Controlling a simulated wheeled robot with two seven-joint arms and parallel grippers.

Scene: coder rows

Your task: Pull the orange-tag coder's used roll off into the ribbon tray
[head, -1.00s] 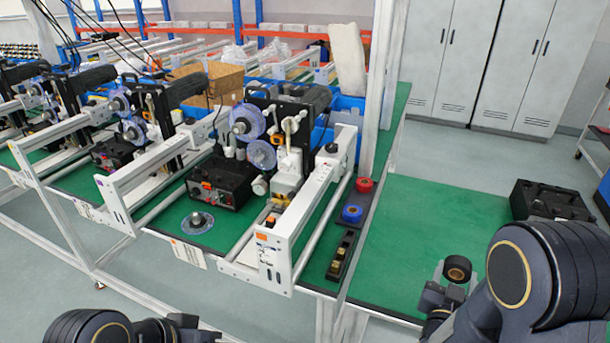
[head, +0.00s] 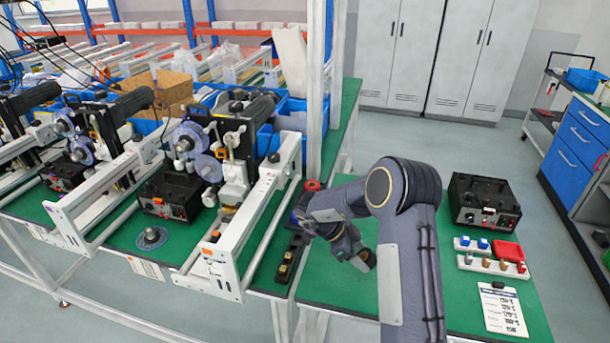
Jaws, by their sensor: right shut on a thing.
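The nearest coder (head: 190,150) stands on the left bench, with clear blue-tinted reels (head: 208,167) on its face. An orange tag (head: 214,234) is on the near end of its white frame. My right gripper (head: 362,256) is shut on a small dark roll with a brown face (head: 369,259), above the green bench top right of the coder. A long black tray (head: 287,262) lies between the coder and that gripper, with small brass-coloured pieces in its near end. A red roll (head: 312,185) is at its far end. My right arm hides part of the tray. My left gripper is out of view.
On the right are a black box (head: 484,204), a rack of small coloured pieces (head: 490,264), a red case (head: 508,251) and a printed sheet (head: 503,310). Green bench beside my right arm is clear.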

